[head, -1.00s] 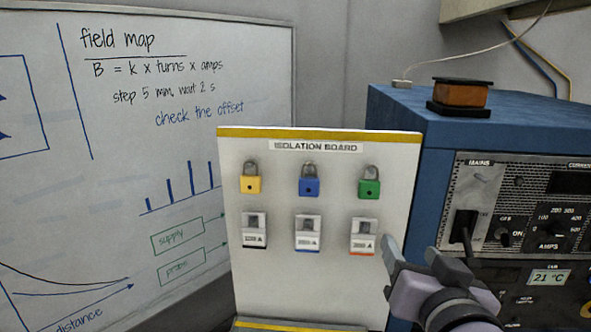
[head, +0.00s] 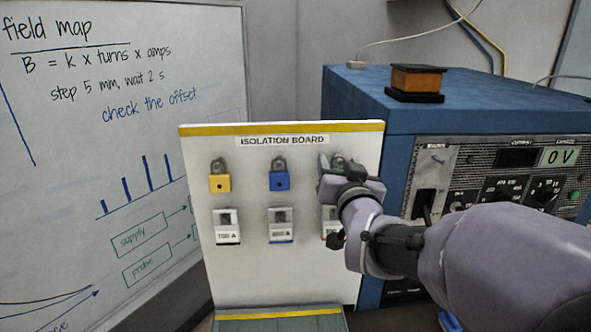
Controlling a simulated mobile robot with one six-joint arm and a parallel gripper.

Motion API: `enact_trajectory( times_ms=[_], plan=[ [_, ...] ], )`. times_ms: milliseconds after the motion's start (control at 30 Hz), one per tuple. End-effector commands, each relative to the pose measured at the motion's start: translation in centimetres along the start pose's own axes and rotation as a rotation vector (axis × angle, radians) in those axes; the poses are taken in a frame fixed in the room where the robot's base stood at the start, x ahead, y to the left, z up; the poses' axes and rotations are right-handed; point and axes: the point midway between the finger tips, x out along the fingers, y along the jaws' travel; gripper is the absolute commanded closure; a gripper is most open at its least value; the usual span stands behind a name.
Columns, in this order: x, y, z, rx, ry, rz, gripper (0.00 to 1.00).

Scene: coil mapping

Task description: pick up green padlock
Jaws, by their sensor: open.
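The green padlock hangs at the right end of the upper row on the white isolation board (head: 232,277). Only the grey top of what looks like its shackle (head: 337,158) shows; its green body is hidden behind my gripper. My gripper (head: 335,168) is open in front of that spot, with one finger on the left of the shackle. I cannot tell whether it touches the padlock. My arm reaches in from the lower right.
A yellow padlock (head: 220,182) and a blue padlock (head: 279,181) hang to the left. White tagged switches (head: 281,228) sit below, the right one partly hidden by my gripper. A blue cabinet (head: 350,110) stands close on the right, and a whiteboard (head: 60,190) on the left.

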Motion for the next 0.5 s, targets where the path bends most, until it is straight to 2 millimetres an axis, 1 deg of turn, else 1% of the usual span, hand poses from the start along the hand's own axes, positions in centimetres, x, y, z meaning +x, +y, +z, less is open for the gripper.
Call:
enact_trajectory(
  times_ms=[33,100,267,367,500],
  plan=[
    [0.53,0.01,0.02,0.000,0.000,0.000,0.44],
    [0.84,0.01,0.00,0.000,0.000,0.000,0.44],
    [0.82,0.00,-0.02,0.000,0.000,0.000,0.44],
    [0.81,0.00,-0.02,0.000,0.000,0.000,0.62],
    [0.79,0.00,-0.02,0.000,0.000,0.000,0.89]
  ],
)
